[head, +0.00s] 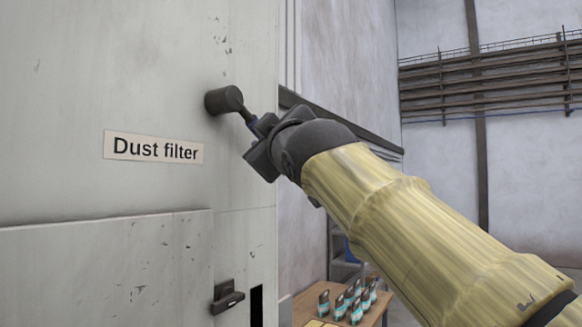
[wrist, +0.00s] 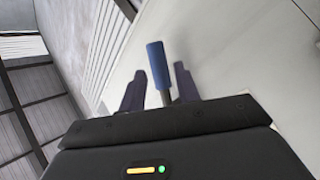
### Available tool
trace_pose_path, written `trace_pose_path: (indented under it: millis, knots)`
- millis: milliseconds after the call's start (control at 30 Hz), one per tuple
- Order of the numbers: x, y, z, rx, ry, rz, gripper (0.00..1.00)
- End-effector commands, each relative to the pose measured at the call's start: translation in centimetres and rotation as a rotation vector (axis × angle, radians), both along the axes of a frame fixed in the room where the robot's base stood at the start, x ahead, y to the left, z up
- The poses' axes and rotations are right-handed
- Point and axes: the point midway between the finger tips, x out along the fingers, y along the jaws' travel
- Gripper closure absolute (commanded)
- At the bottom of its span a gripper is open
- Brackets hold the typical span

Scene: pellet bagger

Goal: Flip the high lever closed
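The high lever has a dark round hub (head: 224,99) on the pale cabinet face, above and right of the "Dust filter" label (head: 153,147). Its thin dark arm slants down and right to a blue grip, mostly hidden by my gripper (head: 261,132) in the head view. In the wrist view, the blue grip (wrist: 156,60) stands between the two fingers of my gripper (wrist: 159,85). The fingers are apart, with a gap visible on each side of the grip. The hub is not clearly visible in the wrist view.
A second, lower dark latch (head: 228,297) sits on the cabinet (head: 90,60) near a dark slot. A wooden table (head: 375,312) with several teal-and-white bags (head: 340,306) stands below right. Wall racks (head: 480,80) are far behind.

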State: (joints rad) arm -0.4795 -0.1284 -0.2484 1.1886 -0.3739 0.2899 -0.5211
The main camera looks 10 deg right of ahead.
Motion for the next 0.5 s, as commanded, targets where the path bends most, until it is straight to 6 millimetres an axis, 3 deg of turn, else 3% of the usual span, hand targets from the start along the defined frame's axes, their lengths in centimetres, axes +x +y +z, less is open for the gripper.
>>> trace_pose_path:
  millis: [500]
  knots:
    - [-9.4,-1.2,-2.9,0.0,0.002,-0.002,0.68]
